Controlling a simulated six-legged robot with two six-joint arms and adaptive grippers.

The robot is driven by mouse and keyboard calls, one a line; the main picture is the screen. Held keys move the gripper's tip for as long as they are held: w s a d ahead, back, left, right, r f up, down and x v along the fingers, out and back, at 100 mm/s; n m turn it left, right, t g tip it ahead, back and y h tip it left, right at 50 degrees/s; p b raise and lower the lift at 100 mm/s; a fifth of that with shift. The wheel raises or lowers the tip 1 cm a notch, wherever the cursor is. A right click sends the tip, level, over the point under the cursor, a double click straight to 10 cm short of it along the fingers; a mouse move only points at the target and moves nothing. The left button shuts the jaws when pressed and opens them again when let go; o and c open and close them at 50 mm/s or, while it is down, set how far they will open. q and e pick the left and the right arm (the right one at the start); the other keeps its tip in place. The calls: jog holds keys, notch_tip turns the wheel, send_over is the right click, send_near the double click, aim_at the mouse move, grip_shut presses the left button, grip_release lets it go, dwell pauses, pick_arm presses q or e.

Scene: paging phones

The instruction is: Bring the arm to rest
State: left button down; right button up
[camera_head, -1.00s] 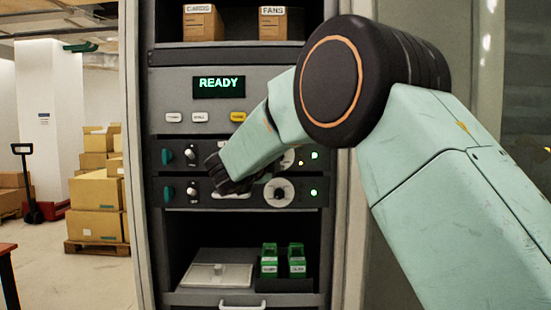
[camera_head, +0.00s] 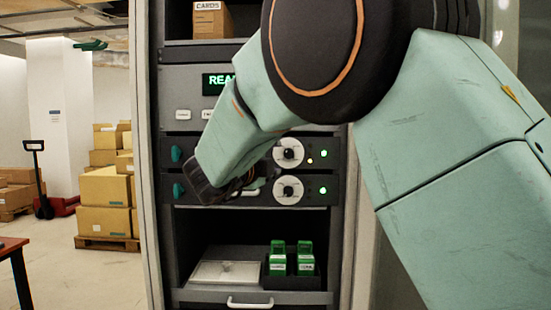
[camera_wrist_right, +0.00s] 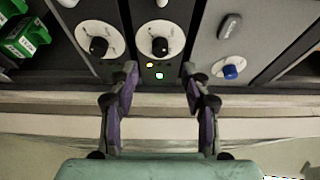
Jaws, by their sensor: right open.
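My right arm comes in from the right in the head view and crosses in front of the equipment rack (camera_head: 345,260). My right gripper (camera_head: 215,190) is partly hidden by its own wrist there, in front of the two dial units. In the right wrist view my right gripper (camera_wrist_right: 158,72) is open, its two fingers apart with nothing between them. Beyond the fingertips are a dial (camera_wrist_right: 158,42) and small lit lamps (camera_wrist_right: 159,76). My left gripper is not in view.
Green modules (camera_head: 277,262) and a white lidded tray (camera_head: 226,273) sit on the lower shelf, above a drawer handle (camera_head: 250,303). A box labelled CARDS (camera_head: 212,20) is on the top shelf. Stacked cartons (camera_head: 105,188) and a red pallet jack (camera_head: 62,207) stand at the left.

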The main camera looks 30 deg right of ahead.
jog(key=shift+d, duration=0.1)
dwell(0.3)
jog(key=s+a+f+n+y, duration=0.2)
jog(key=f+n+y, duration=0.2)
jog(key=f+n, duration=0.6)
jog(key=s+a+f+n+y+b, duration=0.1)
jog(key=s+a+f+n+y, duration=0.3)
jog(key=f, duration=1)
jog(key=s+a+f+n+y, duration=0.1)
jog(key=f+n+y, duration=0.2)
jog(key=f+n, duration=0.75)
jog(key=s+a+f+n+g+y+b, duration=0.1)
jog(key=s+a+f+g, duration=0.1)
jog(key=s+f, duration=0.55)
jog(key=s+a+f+n+g+y, duration=0.1)
jog(key=s+f+n+g, duration=0.15)
jog(key=s+f, duration=0.55)
jog(key=s+f+g, duration=0.2)
jog(key=s+f, duration=0.2)
jog(key=s, duration=0.3)
jog(key=s+a+f+g+y+b, duration=0.1)
jog(key=s+f, duration=0.3)
jog(key=s, duration=0.4)
jog(key=s+f+g, duration=0.3)
jog(key=s, duration=0.4)
jog(key=shift+s+a+f+y, duration=0.2)
jog(key=shift+a+f+y, duration=0.1)
jog(key=shift+a+f, duration=0.1)
